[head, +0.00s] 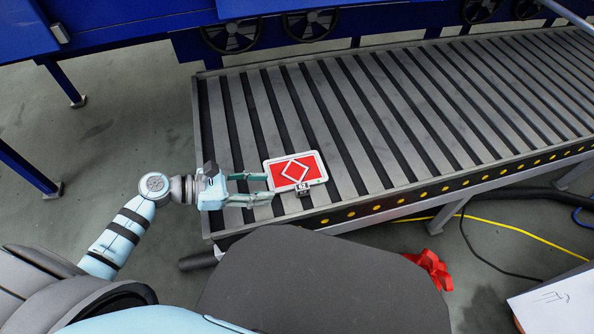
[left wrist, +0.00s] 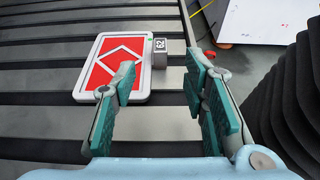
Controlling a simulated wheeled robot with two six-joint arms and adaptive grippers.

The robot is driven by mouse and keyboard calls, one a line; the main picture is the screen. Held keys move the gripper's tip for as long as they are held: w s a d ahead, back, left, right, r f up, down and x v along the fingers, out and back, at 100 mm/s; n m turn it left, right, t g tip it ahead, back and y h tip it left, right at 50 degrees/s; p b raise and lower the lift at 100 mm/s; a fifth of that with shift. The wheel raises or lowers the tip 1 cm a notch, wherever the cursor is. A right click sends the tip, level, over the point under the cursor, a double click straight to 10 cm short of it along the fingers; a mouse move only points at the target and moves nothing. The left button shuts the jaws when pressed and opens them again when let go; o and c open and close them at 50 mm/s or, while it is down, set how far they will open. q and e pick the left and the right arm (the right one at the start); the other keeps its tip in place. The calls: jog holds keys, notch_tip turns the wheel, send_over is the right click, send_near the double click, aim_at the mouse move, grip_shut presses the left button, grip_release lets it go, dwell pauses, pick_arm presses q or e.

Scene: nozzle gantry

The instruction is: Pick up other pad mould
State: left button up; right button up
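The pad mould (head: 296,170) is a flat red plate with a white rim and a white diamond outline, with a small grey tagged block (head: 302,189) on its near edge. It lies on the roller conveyor near the left end. It also shows in the left wrist view (left wrist: 98,72), with the tagged block (left wrist: 159,52) on its right side. My left gripper (head: 271,187) is open and empty, its teal fingers pointing at the mould from the left. In the left wrist view the gripper (left wrist: 160,85) has its fingers wide apart, with the block beyond the gap. My right gripper is not visible.
The roller conveyor (head: 440,110) runs to the upper right, its other rollers bare. A blue machine frame (head: 120,35) stands behind it. A red ribbon-like item (head: 429,268) and cables lie on the floor. A white panel (head: 560,305) is at the lower right.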

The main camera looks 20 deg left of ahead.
aim_at(302, 187)
pick_arm(q)
jog(key=b+x, duration=0.1)
jog(key=x, duration=0.8)
jog(key=shift+d+f+b, duration=0.15)
jog(key=shift+f+b, duration=0.05)
jog(key=shift+b, duration=0.15)
jog(key=shift+r, duration=0.1)
grip_shut()
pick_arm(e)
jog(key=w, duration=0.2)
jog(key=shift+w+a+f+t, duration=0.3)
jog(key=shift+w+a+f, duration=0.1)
